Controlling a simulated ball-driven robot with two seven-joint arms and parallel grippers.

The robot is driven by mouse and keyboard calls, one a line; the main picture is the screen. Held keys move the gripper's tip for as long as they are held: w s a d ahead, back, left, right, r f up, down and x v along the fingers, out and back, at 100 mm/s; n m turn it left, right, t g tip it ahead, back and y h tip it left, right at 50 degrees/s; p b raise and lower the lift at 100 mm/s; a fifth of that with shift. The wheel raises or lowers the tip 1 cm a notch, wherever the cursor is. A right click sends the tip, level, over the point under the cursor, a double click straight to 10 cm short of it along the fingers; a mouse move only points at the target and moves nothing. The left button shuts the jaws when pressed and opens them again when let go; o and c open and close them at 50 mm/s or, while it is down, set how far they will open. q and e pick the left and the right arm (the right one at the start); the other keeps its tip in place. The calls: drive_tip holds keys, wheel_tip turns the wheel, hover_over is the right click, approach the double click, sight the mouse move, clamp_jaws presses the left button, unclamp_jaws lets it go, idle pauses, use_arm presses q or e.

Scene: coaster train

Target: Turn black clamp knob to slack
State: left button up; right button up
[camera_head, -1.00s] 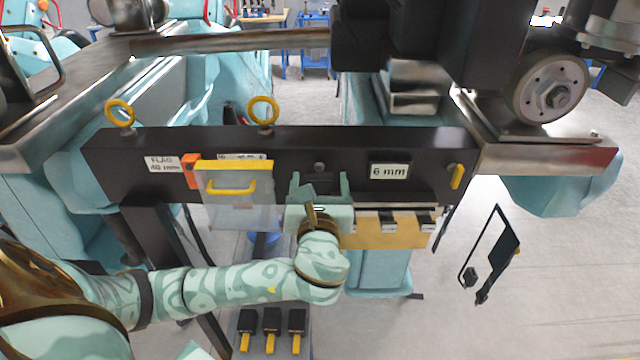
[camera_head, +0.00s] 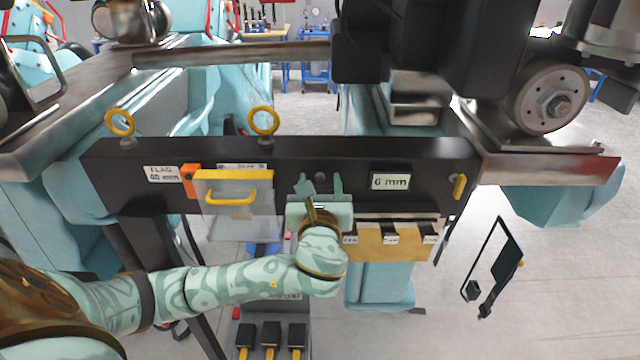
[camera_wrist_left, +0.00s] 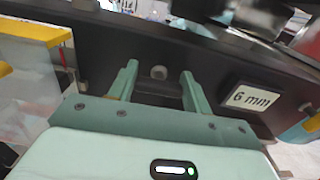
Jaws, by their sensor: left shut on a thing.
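The black clamp knob (camera_head: 320,178) is on the front of the black crossbar, near its middle. It is dark against the bar and hard to make out. My left gripper (camera_head: 321,184) reaches the bar from below, with its two pale green fingers on either side of the knob. In the left wrist view the fingers (camera_wrist_left: 158,82) stand apart, with a small grey round end (camera_wrist_left: 158,72) visible between them. The gripper is shut on the knob, though the contact itself is hard to see. My right gripper is out of view.
On the crossbar (camera_head: 350,155) are a "6 mm" label (camera_head: 391,182), a clear flap with a yellow handle (camera_head: 231,197), two yellow eye bolts (camera_head: 263,120) and a yellow tab (camera_head: 459,187). A tan plate with black clips (camera_head: 370,246) hangs right of my gripper.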

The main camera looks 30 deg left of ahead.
use_arm(q)
drive_tip(key=n, duration=0.3)
drive_tip(key=shift+s+f+n+p, duration=0.1)
drive_tip(key=shift+f+n+p, duration=0.05)
drive_tip(key=shift+n+p, duration=0.2)
drive_tip(key=n, duration=0.3)
drive_tip(key=shift+n, duration=0.35)
drive_tip(key=n, duration=0.2)
drive_tip(key=n+b, duration=0.1)
drive_tip(key=n, duration=0.1)
drive_tip(key=shift+a+f+n, duration=0.1)
drive_tip(key=shift+f+n, duration=0.1)
drive_tip(key=shift+n, duration=0.1)
drive_tip(key=n+b, duration=0.1)
drive_tip(key=n, duration=0.4)
drive_tip(key=shift+n+b, duration=0.3)
drive_tip(key=o, duration=1)
